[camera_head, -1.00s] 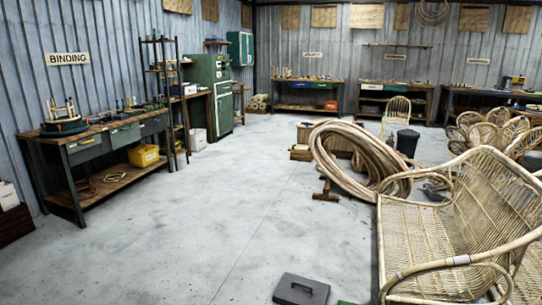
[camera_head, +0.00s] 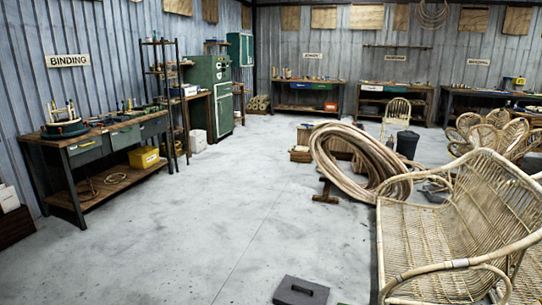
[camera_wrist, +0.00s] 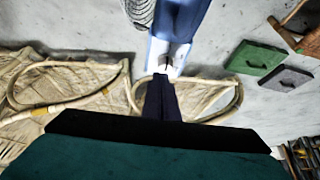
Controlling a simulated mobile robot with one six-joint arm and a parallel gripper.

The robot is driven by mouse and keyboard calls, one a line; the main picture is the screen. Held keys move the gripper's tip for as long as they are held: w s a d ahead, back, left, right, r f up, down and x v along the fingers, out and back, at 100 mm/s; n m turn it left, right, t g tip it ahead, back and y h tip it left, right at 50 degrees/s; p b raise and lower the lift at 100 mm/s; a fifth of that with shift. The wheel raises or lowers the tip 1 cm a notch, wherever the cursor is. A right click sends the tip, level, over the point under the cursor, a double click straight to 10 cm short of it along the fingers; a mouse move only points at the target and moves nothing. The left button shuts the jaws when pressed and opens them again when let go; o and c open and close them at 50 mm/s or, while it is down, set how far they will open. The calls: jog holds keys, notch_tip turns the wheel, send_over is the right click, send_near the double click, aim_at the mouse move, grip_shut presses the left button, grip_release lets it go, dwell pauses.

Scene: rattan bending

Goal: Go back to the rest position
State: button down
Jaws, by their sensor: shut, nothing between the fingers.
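My gripper (camera_wrist: 160,80) shows in the wrist view as dark, narrow fingers reaching up from a wide black bar. The fingers are together with nothing between them. They point over the curved front frame of a rattan seat (camera_wrist: 70,80), and I cannot tell the height between them. My gripper and arm are not in the head view. The task names no other object.
A rattan bench (camera_head: 440,230) fills the right side. A grey case (camera_head: 300,291) lies on the floor in front; a green case (camera_wrist: 257,57) lies beside it. A rattan coil (camera_head: 355,165) stands mid-room. A workbench (camera_head: 95,135) lines the left wall. The middle floor is clear.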

jog(key=shift+r, duration=0.3)
